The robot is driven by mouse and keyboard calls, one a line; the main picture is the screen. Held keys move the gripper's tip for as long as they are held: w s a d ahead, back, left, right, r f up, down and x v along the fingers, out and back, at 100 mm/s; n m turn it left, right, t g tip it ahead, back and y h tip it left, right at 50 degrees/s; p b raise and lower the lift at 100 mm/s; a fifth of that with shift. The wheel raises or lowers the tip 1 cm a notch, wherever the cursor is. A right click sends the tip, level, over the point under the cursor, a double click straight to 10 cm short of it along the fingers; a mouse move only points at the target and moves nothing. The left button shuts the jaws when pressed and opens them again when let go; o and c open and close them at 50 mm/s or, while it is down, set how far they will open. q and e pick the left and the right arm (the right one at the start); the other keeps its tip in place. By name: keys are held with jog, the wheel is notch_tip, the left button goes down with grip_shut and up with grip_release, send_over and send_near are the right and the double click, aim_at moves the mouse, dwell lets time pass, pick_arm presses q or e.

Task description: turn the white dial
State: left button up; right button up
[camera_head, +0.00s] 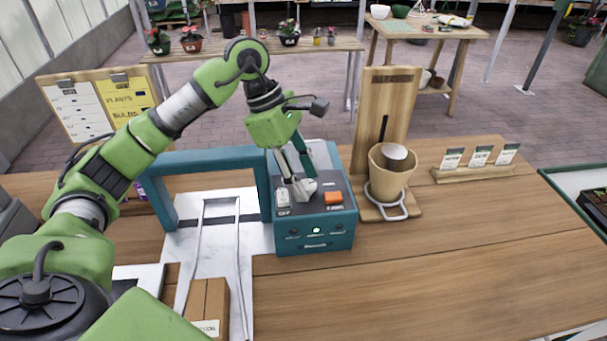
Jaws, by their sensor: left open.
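The white dial (307,186) is on the dark top panel of a teal control box (315,237), which stands on the wooden table. My left gripper (301,188) reaches down over the panel with its fingertips at the dial. The fingers are apart, and they partly hide the dial. I cannot tell whether they touch it. A white switch (283,199) sits left of the dial and an orange button (333,198) right of it. My right gripper is not in view.
A teal frame (208,156) joins the box on the left, over a white slab with metal rails. A cardboard box (207,304) lies in front. A wooden stand (392,95) with a tan pot (391,175) is right of the box. The table's front right is clear.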

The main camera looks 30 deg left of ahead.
pick_arm(q)
jog(key=c, duration=1.1)
jog(key=shift+s+f+n+t+b, duration=0.1)
jog(key=shift+n+t+b, duration=0.2)
jog(key=shift+n+b, duration=0.45)
jog(key=n+t+y+b, duration=0.1)
jog(key=n+b, duration=0.1)
jog(key=n, duration=0.2)
jog(key=shift+s+d, duration=0.15)
jog(key=n+b, duration=0.1)
jog(key=n, duration=0.1)
jog(key=n+t+y, duration=0.1)
jog(key=n, duration=0.2)
jog(key=shift+s+d+t+b, duration=0.1)
jog(key=shift+d+t+b, duration=0.05)
jog(key=shift+t+b, duration=0.2)
jog(key=shift+d+n+y+b, duration=0.1)
jog(key=shift+n+y+b, duration=0.3)
jog(key=shift+n+y, duration=0.95)
jog(key=shift+n+h, duration=0.45)
jog(key=shift+n, duration=0.05)
